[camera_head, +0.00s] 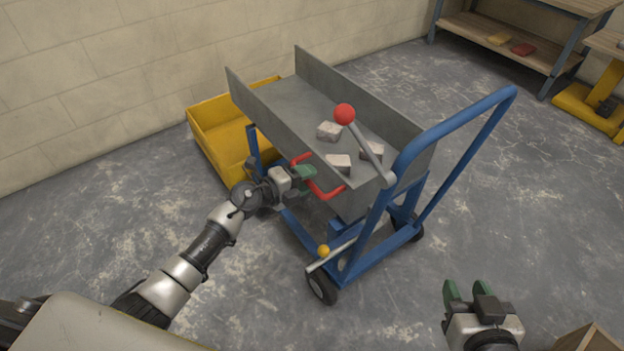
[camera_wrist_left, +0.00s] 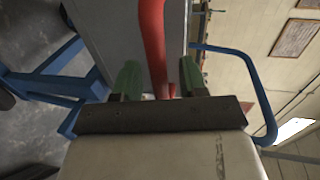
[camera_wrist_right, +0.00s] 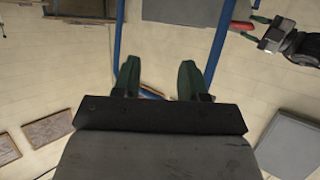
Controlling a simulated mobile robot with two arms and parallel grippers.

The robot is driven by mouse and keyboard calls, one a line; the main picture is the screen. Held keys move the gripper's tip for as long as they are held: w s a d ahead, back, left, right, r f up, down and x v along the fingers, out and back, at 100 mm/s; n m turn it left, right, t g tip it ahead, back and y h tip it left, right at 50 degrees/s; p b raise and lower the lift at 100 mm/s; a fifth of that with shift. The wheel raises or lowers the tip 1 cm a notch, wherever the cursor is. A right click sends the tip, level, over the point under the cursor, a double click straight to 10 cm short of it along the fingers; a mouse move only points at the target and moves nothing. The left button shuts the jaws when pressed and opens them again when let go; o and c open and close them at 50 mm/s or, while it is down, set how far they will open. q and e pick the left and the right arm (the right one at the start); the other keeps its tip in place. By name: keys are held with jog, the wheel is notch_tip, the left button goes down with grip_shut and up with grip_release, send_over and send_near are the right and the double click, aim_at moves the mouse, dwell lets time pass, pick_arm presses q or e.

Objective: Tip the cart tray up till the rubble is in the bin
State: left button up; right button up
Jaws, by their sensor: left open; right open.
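The grey cart tray (camera_head: 285,104) sits on a blue cart frame (camera_head: 372,235), open at its far left end. Several pale rubble pieces (camera_head: 329,131) lie in its near half. The yellow bin (camera_head: 215,139) stands on the floor by the wall, under the tray's far end. A red handle (camera_head: 325,192) is on the tray's near side. My left gripper (camera_head: 306,172) is open at this handle; in the left wrist view the red bar (camera_wrist_left: 152,45) passes between the green fingers. I cannot tell whether they touch it. My right gripper (camera_head: 466,291) is open and empty, right of the cart.
A lever with a red knob (camera_head: 344,114) rises at the tray's near end. A pedal with a yellow knob (camera_head: 323,250) is low by the wheel. The blue push handle (camera_head: 480,122) juts right. A workbench (camera_head: 510,45) stands at back right.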

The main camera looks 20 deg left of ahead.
pick_arm(q)
jog(key=shift+x, duration=1.05)
pick_arm(e)
jog(key=shift+w+a+r+t+y, duration=0.2)
jog(key=shift+w+r+t, duration=0.1)
jog(key=shift+r+t, duration=0.25)
jog(key=shift+w+a+r+t+y, duration=0.15)
jog(key=shift+w+r+t+y, duration=0.1)
jog(key=shift+r+t, duration=0.25)
pick_arm(q)
grip_shut()
